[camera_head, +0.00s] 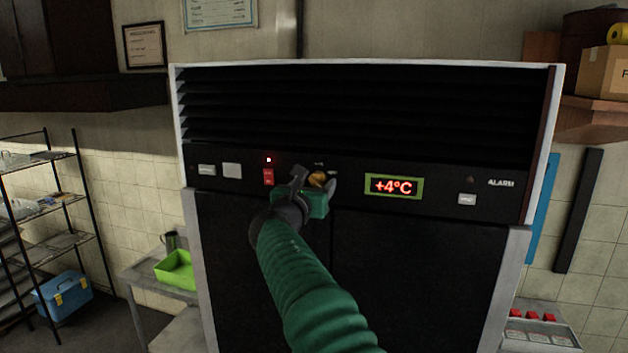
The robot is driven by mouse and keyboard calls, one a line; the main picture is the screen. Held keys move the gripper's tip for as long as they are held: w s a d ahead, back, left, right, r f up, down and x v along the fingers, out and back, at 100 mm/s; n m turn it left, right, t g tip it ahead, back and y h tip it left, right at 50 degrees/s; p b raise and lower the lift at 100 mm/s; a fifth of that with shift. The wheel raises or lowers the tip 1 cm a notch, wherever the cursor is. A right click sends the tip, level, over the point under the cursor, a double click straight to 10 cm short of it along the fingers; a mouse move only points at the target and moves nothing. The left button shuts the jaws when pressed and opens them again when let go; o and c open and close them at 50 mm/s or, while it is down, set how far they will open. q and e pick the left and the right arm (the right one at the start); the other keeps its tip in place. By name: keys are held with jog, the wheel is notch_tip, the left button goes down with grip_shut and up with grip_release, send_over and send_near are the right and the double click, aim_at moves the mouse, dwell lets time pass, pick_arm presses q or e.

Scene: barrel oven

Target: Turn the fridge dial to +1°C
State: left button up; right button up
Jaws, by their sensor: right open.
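The fridge (420,262) stands in front of me with a dark control panel below black vent slats. Its display (394,187) reads +4°C in red digits. The dial (317,178) is a small yellowish knob left of the display, partly hidden by my gripper. My right gripper (316,182) is open, with its fingers on either side of the dial; I cannot tell whether they touch it. My green right arm comes up from below and covers part of the fridge doors. My left gripper is not in view.
On the panel are a red switch (268,176) under a lit red lamp and an alarm button (467,199) at the right. A wire shelf (75,195) and a green tray (176,271) stand at the left. A shelf with a cardboard box (604,73) is at the upper right.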

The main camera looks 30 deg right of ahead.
jog(key=shift+s+a, duration=0.1)
jog(key=shift+s, duration=0.05)
jog(key=shift+r, duration=0.1)
jog(key=shift+c, duration=0.8)
jog(key=c, duration=0.5)
grip_shut()
